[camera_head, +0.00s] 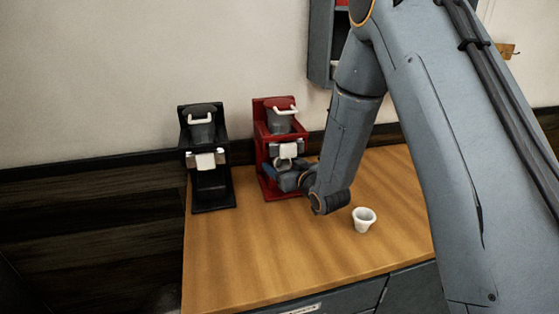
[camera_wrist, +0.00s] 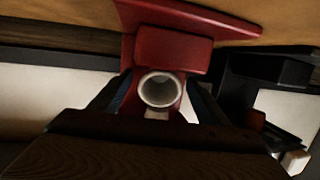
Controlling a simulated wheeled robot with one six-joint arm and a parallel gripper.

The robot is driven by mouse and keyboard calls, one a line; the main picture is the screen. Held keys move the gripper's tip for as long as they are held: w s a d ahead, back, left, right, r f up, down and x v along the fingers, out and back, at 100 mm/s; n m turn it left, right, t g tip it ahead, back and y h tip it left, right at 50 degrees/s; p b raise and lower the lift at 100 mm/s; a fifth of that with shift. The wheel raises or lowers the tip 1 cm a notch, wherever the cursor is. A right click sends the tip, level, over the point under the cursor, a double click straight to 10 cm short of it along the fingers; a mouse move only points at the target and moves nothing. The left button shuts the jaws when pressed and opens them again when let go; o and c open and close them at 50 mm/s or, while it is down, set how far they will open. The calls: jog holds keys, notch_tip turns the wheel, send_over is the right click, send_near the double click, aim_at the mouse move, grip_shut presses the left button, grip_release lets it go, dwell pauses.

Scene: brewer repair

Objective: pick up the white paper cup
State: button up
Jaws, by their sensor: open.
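A small white paper cup (camera_head: 364,219) stands upright on the wooden counter (camera_head: 300,240), in the head view. My gripper (camera_head: 285,178) is to its left and farther back, at the front of the red brewer (camera_head: 271,128), apart from that cup. In the wrist view my gripper (camera_wrist: 158,103) is open, with one dark finger on each side. A pale round thing with a dark hollow middle (camera_wrist: 142,91) shows between the fingers, in front of the red brewer (camera_wrist: 172,55). I cannot tell whether it is a cup or a brewer part, or whether the fingers touch it.
A black brewer (camera_head: 209,193) stands left of the red one. It also shows in the wrist view (camera_wrist: 275,68). A grey cabinet (camera_head: 321,45) hangs on the wall above. The counter's front left is clear.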

jog(key=shift+x, duration=0.8)
jog(key=shift+c, duration=0.3)
jog(key=c, duration=1)
jog(key=shift+c, duration=0.2)
jog(key=shift+b, duration=0.3)
